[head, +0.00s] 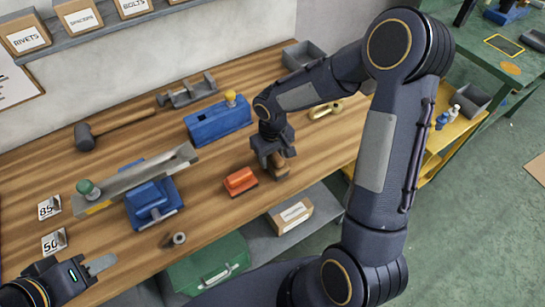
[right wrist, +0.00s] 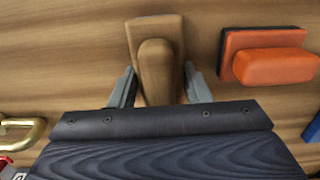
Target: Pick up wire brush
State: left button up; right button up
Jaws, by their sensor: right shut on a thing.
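The wire brush (right wrist: 155,60) is a brown wooden block with a raised rounded grip, seen from above in the right wrist view. In the head view the brush (head: 281,170) is at the front part of the workbench, under my right gripper (head: 271,158). The right gripper's two grey fingers stand on either side of the grip and are shut on it. The brush's underside is hidden, and I cannot tell if it is clear of the bench. My left gripper (head: 100,265) is at the lower left, away from the brush; its finger opening cannot be made out.
An orange-red block (head: 240,181) lies just left of the brush. A blue block with a yellow knob (head: 219,122) stands behind it. A brass handle (head: 325,109) lies to the right. A blue vise (head: 154,203) holds a long metal bar. A mallet (head: 118,126) lies further back.

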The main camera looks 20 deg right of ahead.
jog(key=shift+w+r, duration=0.1)
jog(key=shift+r, duration=0.35)
notch_tip(320, 180, up, 2)
jog(key=shift+r, duration=0.2)
jog(key=s+a+r+b, duration=0.2)
jog(key=s+a+r, duration=0.6)
jog(key=s, duration=0.3)
jog(key=shift+s+a+r+b, duration=0.25)
jog(key=shift+r+b, duration=0.1)
jog(key=shift+r, duration=0.5)
jog(key=shift+w, duration=0.1)
